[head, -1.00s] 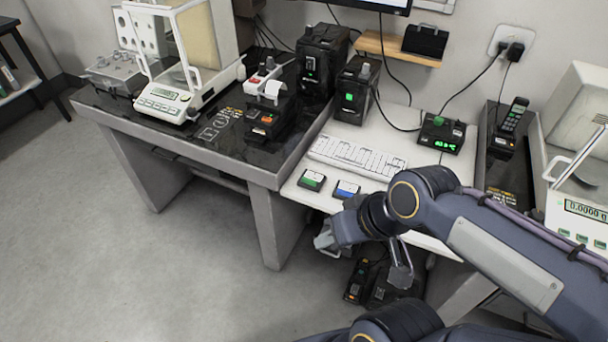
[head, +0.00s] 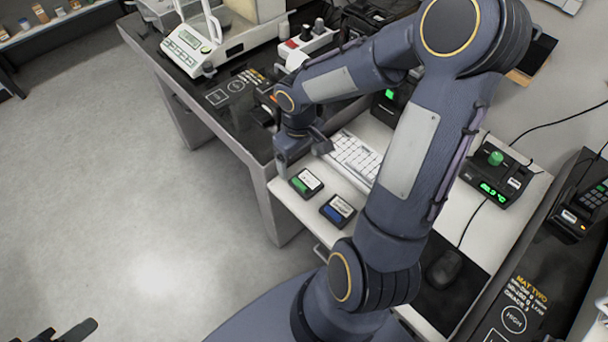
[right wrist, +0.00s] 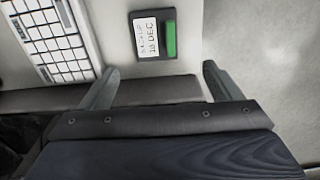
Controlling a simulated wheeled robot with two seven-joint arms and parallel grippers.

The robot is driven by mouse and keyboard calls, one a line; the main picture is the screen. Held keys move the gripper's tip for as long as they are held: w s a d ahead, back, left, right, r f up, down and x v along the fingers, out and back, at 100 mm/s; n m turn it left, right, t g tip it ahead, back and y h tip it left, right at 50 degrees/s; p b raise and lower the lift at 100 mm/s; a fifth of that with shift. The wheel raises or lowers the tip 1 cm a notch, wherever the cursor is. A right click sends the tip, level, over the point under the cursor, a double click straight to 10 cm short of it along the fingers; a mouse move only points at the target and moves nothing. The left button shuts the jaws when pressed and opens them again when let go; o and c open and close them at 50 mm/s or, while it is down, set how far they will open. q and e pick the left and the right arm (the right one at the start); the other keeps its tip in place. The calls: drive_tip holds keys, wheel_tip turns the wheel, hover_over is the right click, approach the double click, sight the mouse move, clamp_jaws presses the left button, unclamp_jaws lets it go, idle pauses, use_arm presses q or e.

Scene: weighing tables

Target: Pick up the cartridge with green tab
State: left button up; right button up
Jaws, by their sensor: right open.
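The cartridge with the green tab (head: 306,183) is a small dark block with a white label. It lies on the white table in front of the keyboard. My right gripper (head: 301,153) is just behind it in the head view, beside the keyboard's left end. In the right wrist view the cartridge (right wrist: 151,35) lies ahead of my open, empty right gripper (right wrist: 160,72), roughly centred between its fingers, with the green tab on the right. A dark gripper part of my left arm (head: 68,331) shows at the bottom left, cut off by the frame.
A blue-tabbed cartridge (head: 338,211) lies close beside the green one. The keyboard (head: 355,156) lies behind them. A raised dark bench (head: 215,110) with a balance borders the white table on the left. A black mouse (head: 444,270) lies to the right.

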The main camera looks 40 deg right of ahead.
sight(304, 180)
drive_tip(key=f, duration=0.7)
drive_tip(key=shift+s+d+f+b, duration=0.15)
drive_tip(key=shift+s+d+b, duration=0.15)
drive_tip(key=shift+d+b, duration=0.05)
drive_tip(key=c, duration=1.1)
